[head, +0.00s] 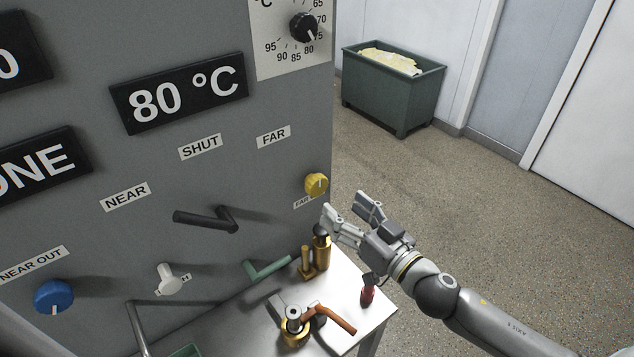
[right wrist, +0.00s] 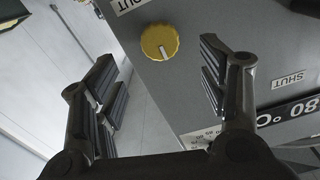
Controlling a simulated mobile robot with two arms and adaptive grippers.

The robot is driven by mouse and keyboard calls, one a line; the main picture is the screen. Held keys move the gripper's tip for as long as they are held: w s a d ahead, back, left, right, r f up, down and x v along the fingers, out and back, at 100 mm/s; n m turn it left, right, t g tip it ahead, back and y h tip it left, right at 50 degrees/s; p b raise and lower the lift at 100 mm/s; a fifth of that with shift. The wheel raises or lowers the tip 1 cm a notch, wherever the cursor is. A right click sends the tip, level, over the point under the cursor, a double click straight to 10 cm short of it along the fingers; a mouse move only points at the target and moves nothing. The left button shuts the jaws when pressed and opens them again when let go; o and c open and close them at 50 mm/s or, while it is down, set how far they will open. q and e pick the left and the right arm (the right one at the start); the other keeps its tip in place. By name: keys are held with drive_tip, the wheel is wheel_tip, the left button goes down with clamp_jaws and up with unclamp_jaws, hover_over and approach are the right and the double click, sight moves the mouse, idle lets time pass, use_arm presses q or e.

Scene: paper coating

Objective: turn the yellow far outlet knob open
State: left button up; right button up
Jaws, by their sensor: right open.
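The yellow far outlet knob (head: 316,184) sits low at the right edge of the grey panel, with its label partly visible just below it. Its white pointer line is near vertical in the head view. In the right wrist view the knob (right wrist: 160,42) shows between and beyond the fingers, its pointer line toward the lower right. My right gripper (head: 346,206) is open and empty, to the right of and a little below the knob, apart from it. It also shows in the right wrist view (right wrist: 160,90). My left gripper is not in view.
A black lever (head: 210,218), a white knob (head: 168,279) and a blue knob (head: 54,296) are on the panel. Below my right gripper, a small metal table (head: 345,305) holds brass fittings (head: 321,253) and a copper-handled valve (head: 294,330). A green bin (head: 390,100) stands behind on open floor.

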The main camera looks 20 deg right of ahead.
sight(320, 188)
drive_tip(key=p+x, duration=0.1)
drive_tip(key=x, duration=0.3)
drive_tip(key=shift+r, duration=0.1)
drive_tip(key=p+x, duration=0.1)
drive_tip(key=x, duration=0.3)
drive_tip(key=shift+w+a+p, duration=0.2)
drive_tip(key=shift+w+p, duration=0.15)
drive_tip(key=shift+w, duration=0.25)
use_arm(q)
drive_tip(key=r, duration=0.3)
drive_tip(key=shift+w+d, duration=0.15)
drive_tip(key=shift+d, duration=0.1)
use_arm(e)
drive_tip(key=shift+w+a+f, duration=0.1)
drive_tip(key=shift+f, duration=0.15)
drive_tip(key=c, duration=1)
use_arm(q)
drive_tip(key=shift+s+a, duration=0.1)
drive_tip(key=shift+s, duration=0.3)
